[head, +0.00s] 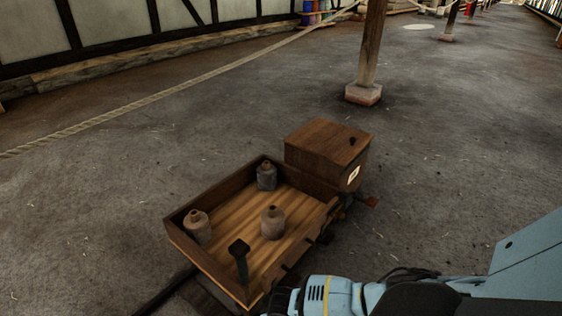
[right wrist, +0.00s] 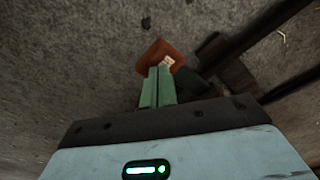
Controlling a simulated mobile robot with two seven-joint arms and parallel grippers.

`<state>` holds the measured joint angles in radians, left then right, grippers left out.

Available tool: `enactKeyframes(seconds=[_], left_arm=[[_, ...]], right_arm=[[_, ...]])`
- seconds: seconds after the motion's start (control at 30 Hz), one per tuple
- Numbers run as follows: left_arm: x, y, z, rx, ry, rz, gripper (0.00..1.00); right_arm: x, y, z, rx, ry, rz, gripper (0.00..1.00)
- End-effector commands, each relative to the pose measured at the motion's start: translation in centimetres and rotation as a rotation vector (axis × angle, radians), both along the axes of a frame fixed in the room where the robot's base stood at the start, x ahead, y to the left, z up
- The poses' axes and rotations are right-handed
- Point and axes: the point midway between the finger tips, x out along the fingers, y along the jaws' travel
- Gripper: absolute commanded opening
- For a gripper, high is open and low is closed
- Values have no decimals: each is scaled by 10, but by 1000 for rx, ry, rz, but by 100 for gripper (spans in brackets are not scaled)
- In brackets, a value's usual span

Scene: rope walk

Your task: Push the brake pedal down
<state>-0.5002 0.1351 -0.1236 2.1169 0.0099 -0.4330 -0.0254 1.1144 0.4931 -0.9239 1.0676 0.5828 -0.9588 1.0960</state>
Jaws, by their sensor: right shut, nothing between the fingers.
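My right arm comes in at the lower right of the head view. My left gripper is not in view.
The cart carries a lidded wooden box (head: 318,147) and several weights, one of them a grey weight (head: 266,177). A wooden post (head: 371,50) on a block stands behind it. A rope (head: 150,98) runs along the left. The floor right of the cart is clear.

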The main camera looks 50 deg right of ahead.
Motion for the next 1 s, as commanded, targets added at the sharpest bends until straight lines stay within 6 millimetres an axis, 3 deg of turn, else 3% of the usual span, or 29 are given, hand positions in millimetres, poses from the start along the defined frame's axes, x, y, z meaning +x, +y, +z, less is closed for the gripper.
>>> enactKeyframes(seconds=[0.5,1.0], left_arm=[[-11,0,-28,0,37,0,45],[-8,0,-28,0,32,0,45]], right_arm=[[-1,1,-44,1,3,0,0],[-4,0,-46,-3,2,2,0]])
